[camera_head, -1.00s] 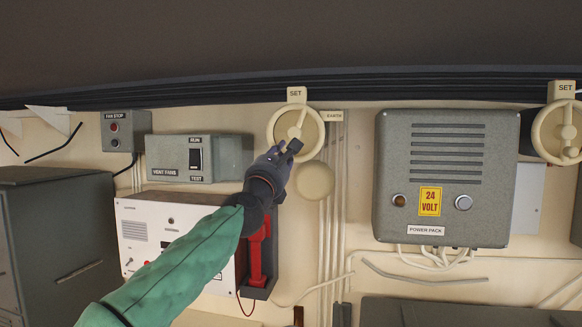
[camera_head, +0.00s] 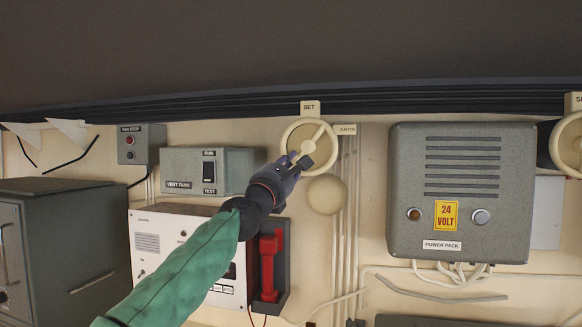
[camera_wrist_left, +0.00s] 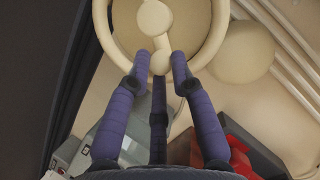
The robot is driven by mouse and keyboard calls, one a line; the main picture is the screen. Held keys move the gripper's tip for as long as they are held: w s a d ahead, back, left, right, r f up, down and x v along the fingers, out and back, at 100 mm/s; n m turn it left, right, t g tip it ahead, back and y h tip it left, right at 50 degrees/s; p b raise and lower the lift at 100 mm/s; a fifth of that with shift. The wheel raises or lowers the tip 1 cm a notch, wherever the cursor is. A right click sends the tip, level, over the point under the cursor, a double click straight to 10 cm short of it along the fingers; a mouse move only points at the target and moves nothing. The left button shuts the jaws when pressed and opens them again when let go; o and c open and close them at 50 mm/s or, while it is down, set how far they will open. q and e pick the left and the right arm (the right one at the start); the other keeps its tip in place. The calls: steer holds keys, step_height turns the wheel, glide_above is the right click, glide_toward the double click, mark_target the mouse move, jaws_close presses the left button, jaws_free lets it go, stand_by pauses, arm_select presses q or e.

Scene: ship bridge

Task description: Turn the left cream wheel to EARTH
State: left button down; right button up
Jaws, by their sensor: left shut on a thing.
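The left cream wheel (camera_head: 309,136) is on the wall, with the SET label (camera_head: 309,107) above it and the EARTH label (camera_head: 347,130) at its upper right. The upper end of its raised bar points up and right, between the two labels. My left gripper (camera_head: 300,161) is at the wheel's lower left, shut on the bar's lower end. In the left wrist view, the wheel's rim (camera_wrist_left: 101,22) shows around the bar, and my fingers (camera_wrist_left: 160,66) close around the rounded bar end. My right gripper is not in view.
A round cream knob (camera_head: 326,194) and vertical pipes are just below right of the wheel. A red handset (camera_head: 268,266) hangs below my wrist. The grey power pack box (camera_head: 460,190) is to the right, with another cream wheel (camera_head: 568,144) beyond it.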

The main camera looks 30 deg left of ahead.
arm_select(q)
steer(key=shift+s+a+r+m+h, duration=0.3)
steer(key=shift+r+m+h, duration=0.1)
steer(key=shift+r+m, duration=0.25)
steer(key=shift+a+r+m+g+h+p, duration=0.1)
steer(key=shift+a+m+g+h+p, duration=0.2)
steer(key=shift+m, duration=0.5)
steer(key=shift+d+r+m+g+h+p, duration=0.15)
steer(key=shift+m+h, duration=0.2)
steer(key=shift+m, duration=0.5)
steer(key=shift+a+r+m+g+h+p, duration=0.15)
steer(key=shift+a+m+h, duration=0.15)
steer(key=shift+m, duration=0.5)
steer(key=shift+s, duration=0.1)
steer(key=c, duration=1.2)
jaws_free()
steer(key=shift+d, duration=0.1)
steer(key=shift+o, duration=0.5)
steer(key=shift+d, duration=0.1)
steer(key=shift+w+d+f+h, duration=0.1)
steer(key=shift+w+f+h, duration=0.05)
steer(key=shift+w+h, duration=0.1)
steer(key=shift+s+f, duration=0.1)
steer(key=v, duration=1.1)
steer(key=shift+s, duration=0.4)
